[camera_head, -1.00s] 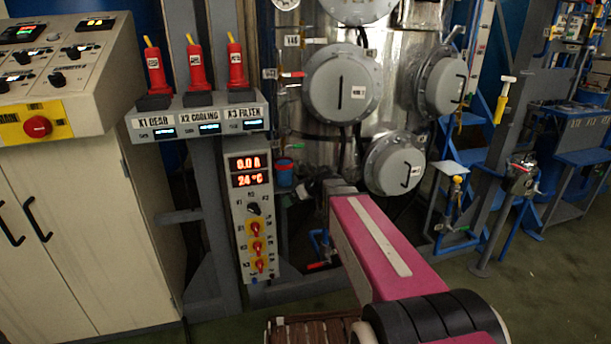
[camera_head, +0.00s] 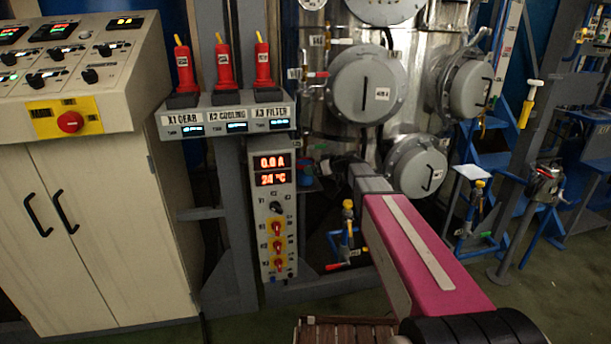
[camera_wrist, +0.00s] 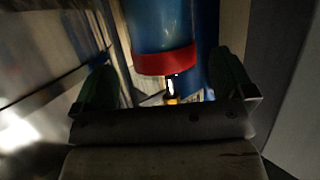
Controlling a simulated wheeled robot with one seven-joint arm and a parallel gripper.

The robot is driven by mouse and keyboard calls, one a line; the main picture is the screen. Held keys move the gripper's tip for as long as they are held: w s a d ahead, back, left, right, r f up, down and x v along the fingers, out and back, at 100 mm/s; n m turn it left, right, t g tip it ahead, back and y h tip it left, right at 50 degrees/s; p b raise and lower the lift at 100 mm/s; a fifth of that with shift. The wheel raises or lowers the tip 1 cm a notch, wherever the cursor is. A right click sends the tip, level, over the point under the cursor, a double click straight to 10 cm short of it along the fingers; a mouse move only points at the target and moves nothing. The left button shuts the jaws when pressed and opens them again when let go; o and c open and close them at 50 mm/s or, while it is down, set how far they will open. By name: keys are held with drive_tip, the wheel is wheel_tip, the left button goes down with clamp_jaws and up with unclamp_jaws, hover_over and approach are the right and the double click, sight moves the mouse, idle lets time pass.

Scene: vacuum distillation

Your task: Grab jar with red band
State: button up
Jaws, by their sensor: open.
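The blue jar with a red band (camera_wrist: 166,62) fills the upper middle of the wrist view, its band facing the lower side. My gripper (camera_wrist: 165,88) is open, with one dark green finger on each side of the jar. Gaps show between the fingers and the jar, so it is not clamped. In the head view the jar (camera_head: 305,175) is a small, dark blue shape beside the display panel, partly hidden by the end of my arm.
The panel with red digits (camera_head: 272,200) stands just left of the jar. A metal vessel with round grey covers (camera_head: 366,85) is behind and to the right. A valve with a yellow top (camera_head: 348,215) and blue pipes is below.

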drive_tip(key=x, duration=0.5)
drive_tip(key=shift+a+r, duration=0.1)
drive_tip(key=shift+a, duration=0.05)
drive_tip(key=shift+c, duration=0.3)
drive_tip(key=c, duration=1.4)
drive_tip(key=shift+o, duration=0.2)
drive_tip(key=shift+r, duration=0.1)
